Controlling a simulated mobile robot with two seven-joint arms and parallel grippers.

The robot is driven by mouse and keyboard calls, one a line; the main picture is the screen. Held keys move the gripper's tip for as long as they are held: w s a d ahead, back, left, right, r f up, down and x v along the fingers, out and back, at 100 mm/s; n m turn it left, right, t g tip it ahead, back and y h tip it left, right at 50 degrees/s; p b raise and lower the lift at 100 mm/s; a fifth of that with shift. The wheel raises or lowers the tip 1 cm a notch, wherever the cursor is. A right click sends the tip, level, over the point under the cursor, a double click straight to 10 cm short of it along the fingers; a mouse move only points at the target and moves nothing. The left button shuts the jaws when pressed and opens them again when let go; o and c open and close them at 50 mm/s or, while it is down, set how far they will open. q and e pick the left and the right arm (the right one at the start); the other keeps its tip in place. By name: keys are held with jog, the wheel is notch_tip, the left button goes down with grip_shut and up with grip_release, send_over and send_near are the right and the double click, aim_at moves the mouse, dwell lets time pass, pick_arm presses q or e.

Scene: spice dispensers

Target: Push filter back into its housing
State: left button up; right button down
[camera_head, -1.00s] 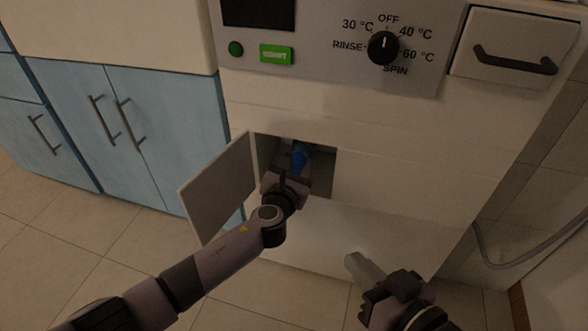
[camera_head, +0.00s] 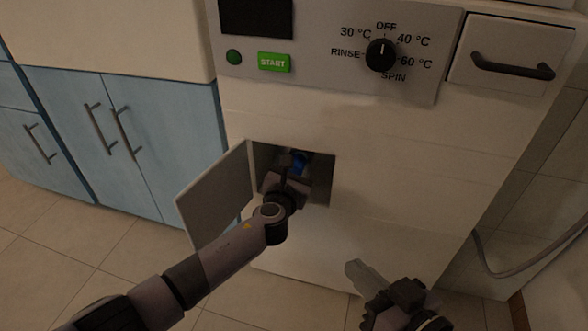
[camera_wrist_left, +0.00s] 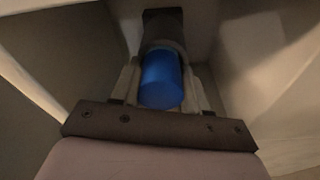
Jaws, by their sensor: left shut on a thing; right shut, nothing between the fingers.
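The blue filter (camera_head: 299,163) shows inside the square opening low on the front of the washing machine. In the left wrist view the filter (camera_wrist_left: 161,80) is a blue cylinder in line with its dark round housing (camera_wrist_left: 163,28), and its far end meets or enters it; how deep is hidden. My left gripper (camera_head: 291,172) reaches into the opening; in the wrist view its fingers (camera_wrist_left: 163,90) are shut on the filter, one on each side. My right gripper (camera_head: 358,272) is shut and empty, low in front of the machine, to the right of the opening.
The compartment door (camera_head: 213,197) hangs open to the left, beside my left arm. The opening's walls (camera_head: 323,180) lie close around my left gripper. Blue cabinets (camera_head: 100,140) stand at the left. A hose (camera_head: 505,268) runs at the right. The tiled floor (camera_head: 40,270) at left is clear.

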pick_arm(q)
jog(key=shift+f, duration=0.2)
pick_arm(e)
notch_tip(320, 180, down, 3)
jog(key=shift+a+r, duration=0.15)
pick_arm(q)
jog(key=o, duration=1.2)
jog(key=shift+o, duration=0.2)
jog(key=shift+d, duration=0.15)
pick_arm(e)
jog(key=shift+s+a, duration=0.1)
pick_arm(q)
jog(key=shift+d, duration=0.1)
jog(key=shift+s+r+p, duration=0.25)
jog(key=shift+s+p, duration=0.25)
jog(key=shift+p, duration=0.1)
jog(key=a+p+v, duration=0.1)
jog(key=p+v, duration=0.3)
jog(key=v, duration=0.2)
pick_arm(e)
jog(key=shift+w+a+r+m+g, duration=0.15)
jog(key=shift+r+m+g, duration=0.1)
jog(key=shift+r, duration=0.7)
jog(key=shift+w+a+r+m+g, duration=0.15)
jog(key=shift+r+g, duration=0.1)
jog(key=shift+r, duration=0.7)
